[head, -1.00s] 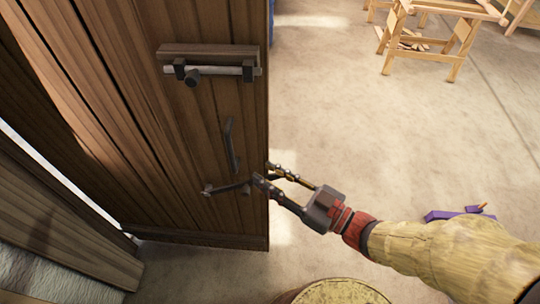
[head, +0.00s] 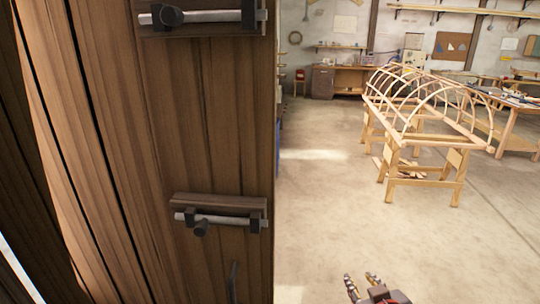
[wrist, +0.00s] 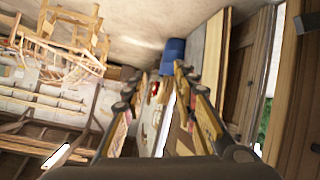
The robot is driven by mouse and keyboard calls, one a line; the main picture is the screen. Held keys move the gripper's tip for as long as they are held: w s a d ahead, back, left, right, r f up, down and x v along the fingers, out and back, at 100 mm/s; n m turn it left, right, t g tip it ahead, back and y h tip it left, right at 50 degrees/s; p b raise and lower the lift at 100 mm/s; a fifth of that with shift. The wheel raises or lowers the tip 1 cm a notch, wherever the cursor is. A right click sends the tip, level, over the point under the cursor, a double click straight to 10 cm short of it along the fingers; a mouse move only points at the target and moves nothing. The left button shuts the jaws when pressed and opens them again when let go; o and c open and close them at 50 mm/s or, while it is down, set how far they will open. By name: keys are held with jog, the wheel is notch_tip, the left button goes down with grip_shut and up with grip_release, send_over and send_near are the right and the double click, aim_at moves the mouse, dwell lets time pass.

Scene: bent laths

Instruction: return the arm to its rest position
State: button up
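My gripper (head: 362,286) shows at the bottom of the head view, right of the wooden door's edge and apart from it. Its two fingers are spread, with nothing between them. In the wrist view the open fingers (wrist: 158,95) stand on either side of a clear gap. Most of my arm is below the head view.
A plank door (head: 150,150) with metal bolts (head: 215,218) fills the left. Bent laths arch over a wooden frame on trestles (head: 425,105) farther back. A workbench (head: 350,78) stands at the far wall. A blue bin (wrist: 173,55) shows in the wrist view.

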jog(key=s+a+r+m+g, duration=0.2)
jog(key=s+g, duration=0.4)
jog(key=s, duration=0.9)
jog(key=shift+s+a+r+m, duration=0.15)
jog(key=shift+s+a+m, duration=0.2)
jog(key=shift+m, duration=0.25)
